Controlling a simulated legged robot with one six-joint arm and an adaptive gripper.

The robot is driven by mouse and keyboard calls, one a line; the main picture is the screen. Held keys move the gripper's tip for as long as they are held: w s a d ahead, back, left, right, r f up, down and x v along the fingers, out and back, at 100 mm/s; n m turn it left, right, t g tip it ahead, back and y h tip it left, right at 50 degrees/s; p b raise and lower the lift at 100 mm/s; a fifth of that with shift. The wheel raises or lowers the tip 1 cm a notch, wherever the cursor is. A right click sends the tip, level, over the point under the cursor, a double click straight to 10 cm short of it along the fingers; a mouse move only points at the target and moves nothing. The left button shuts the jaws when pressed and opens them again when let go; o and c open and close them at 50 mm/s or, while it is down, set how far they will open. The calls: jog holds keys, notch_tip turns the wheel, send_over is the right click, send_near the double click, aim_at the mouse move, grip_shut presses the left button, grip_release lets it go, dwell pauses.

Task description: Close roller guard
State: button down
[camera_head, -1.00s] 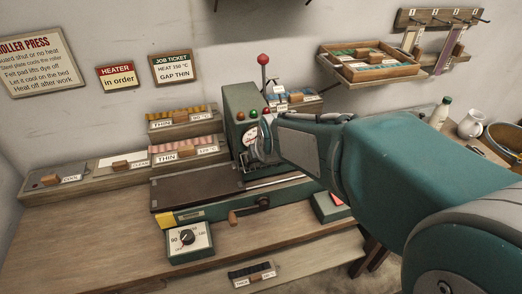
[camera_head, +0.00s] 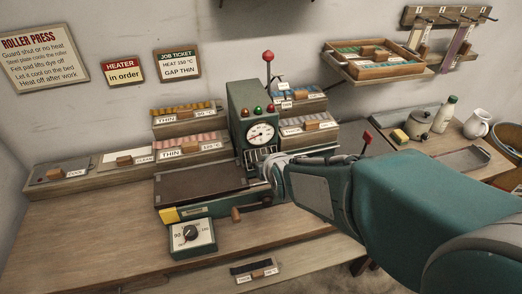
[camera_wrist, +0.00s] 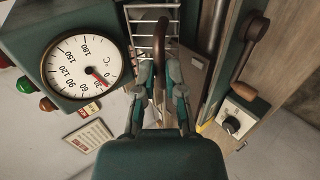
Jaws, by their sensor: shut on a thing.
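The roller press (camera_head: 252,115) is a green machine with a dial gauge and a dark flat bed (camera_head: 200,182). Its roller guard (camera_head: 251,158) is a metal wire grille below the gauge, partly hidden by my wrist; its bars also show in the wrist view (camera_wrist: 140,14). My gripper (camera_wrist: 162,78) is shut on the guard's dark curved handle (camera_wrist: 160,42), with a finger on each side. In the head view my gripper (camera_head: 268,172) is low in front of the press, at the bed's right end. The guard's exact angle is hard to tell.
A crank with a wooden grip (camera_head: 236,214) and a heater dial box (camera_head: 191,236) are at the press's front. A red-knobbed lever (camera_head: 268,58) rises above it. Sample racks (camera_head: 190,147) flank the press. The front left bench is clear.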

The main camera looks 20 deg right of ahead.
jog(key=c, duration=1)
grip_release()
notch_tip(320, 180, up, 10)
